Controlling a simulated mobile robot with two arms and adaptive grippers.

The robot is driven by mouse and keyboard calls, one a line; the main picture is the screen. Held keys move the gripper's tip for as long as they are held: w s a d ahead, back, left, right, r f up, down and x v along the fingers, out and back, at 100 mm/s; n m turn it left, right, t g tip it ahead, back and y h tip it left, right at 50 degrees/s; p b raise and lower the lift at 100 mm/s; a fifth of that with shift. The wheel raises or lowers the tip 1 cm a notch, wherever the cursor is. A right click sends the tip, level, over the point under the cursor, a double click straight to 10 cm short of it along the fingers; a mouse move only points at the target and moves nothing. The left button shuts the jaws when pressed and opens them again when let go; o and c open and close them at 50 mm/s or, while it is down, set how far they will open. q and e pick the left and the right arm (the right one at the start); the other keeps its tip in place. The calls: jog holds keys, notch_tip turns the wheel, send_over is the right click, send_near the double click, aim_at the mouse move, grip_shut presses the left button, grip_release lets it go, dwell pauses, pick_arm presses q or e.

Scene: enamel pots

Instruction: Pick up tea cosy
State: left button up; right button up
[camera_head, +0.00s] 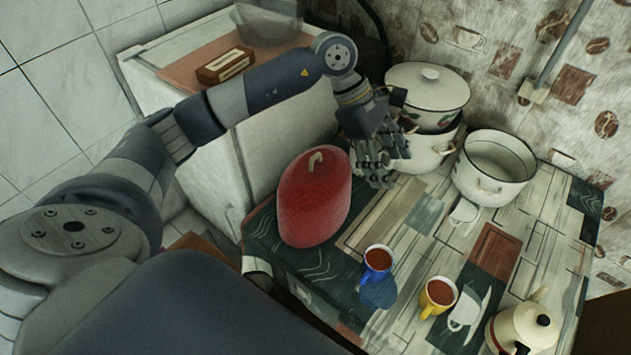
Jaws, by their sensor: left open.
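The tea cosy (312,205) is a red, rounded, ribbed dome with a tan loop on top. It stands on the patterned tablecloth near the table's left edge. My left gripper (382,178) is open and empty, just right of the cosy's upper part, with its fingers pointing down. In the picture its fingers come close to the cosy's right side; I cannot tell whether they touch it. My right gripper is not in view.
Enamel pots (427,93) and an open white pot (493,168) stand behind and right of the gripper. A blue mug (375,264), a yellow mug (437,296) and a white kettle (523,328) stand in front. A white cabinet (215,180) is at left.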

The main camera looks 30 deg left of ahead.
pick_arm(q)
jog(key=a+r+g+y, duration=0.15)
jog(key=a+y, duration=0.55)
jog(key=a, duration=1)
jog(key=p, duration=0.2)
send_over(315, 155)
notch_tip(315, 155, down, 4)
jog(key=shift+r+t, duration=0.15)
jog(key=shift+t, duration=0.1)
jog(key=shift+f, duration=0.3)
jog(key=shift+s+f+p, duration=0.1)
jog(key=shift+f+p, duration=0.25)
jog(key=shift+f, duration=0.2)
notch_tip(315, 155, down, 3)
jog(key=shift+f+p, duration=0.15)
jog(key=shift+p, duration=0.75)
jog(key=shift+f, duration=0.55)
grip_shut()
